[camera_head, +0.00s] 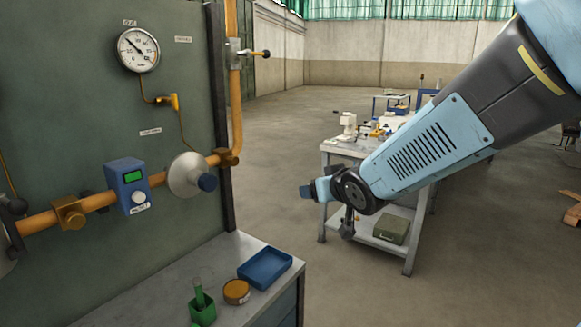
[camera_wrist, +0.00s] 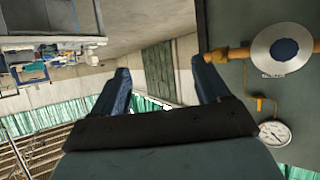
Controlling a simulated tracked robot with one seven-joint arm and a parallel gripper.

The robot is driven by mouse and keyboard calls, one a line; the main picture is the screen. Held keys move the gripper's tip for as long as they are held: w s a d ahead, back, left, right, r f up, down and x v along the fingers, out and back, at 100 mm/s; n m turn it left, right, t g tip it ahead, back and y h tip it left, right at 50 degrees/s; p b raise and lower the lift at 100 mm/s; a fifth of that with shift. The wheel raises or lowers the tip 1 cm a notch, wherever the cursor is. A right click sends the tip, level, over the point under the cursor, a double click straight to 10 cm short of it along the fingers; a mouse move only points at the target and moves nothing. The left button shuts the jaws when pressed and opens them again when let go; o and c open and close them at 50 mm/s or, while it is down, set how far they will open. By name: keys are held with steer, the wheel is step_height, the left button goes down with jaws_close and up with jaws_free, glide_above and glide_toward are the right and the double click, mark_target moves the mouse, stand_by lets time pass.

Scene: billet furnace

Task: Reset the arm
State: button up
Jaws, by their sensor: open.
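My arm reaches in from the upper right in the head view, in front of a workbench. My gripper (camera_head: 309,191) hangs in the air at the arm's end, clear of the panel and the bench. In the wrist view both fingers of my gripper (camera_wrist: 162,82) stand apart with nothing between them. The wrist picture is turned, with the roof side toward the bottom.
A green panel (camera_head: 90,110) on the left carries a gauge (camera_head: 138,50), an orange pipe (camera_head: 98,200), a blue meter box (camera_head: 127,186) and a round grey fitting (camera_head: 188,175). Below are a blue tray (camera_head: 265,268), an amber jar (camera_head: 236,292) and a green holder (camera_head: 202,310). The floor (camera_head: 285,130) between is clear.

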steer(key=s+d+r+m+g+h, duration=0.2)
steer(key=s+d+m+h, duration=0.15)
steer(key=s+d, duration=0.55)
steer(key=s+d+r+g, duration=0.1)
steer(key=s+d+g, duration=0.3)
steer(key=s+d, duration=0.3)
steer(key=s+m+h, duration=0.1)
steer(key=s, duration=0.3)
steer(key=shift+s+d, duration=0.15)
steer(key=shift+s, duration=0.1)
steer(key=shift+r, duration=0.1)
stand_by(2.3)
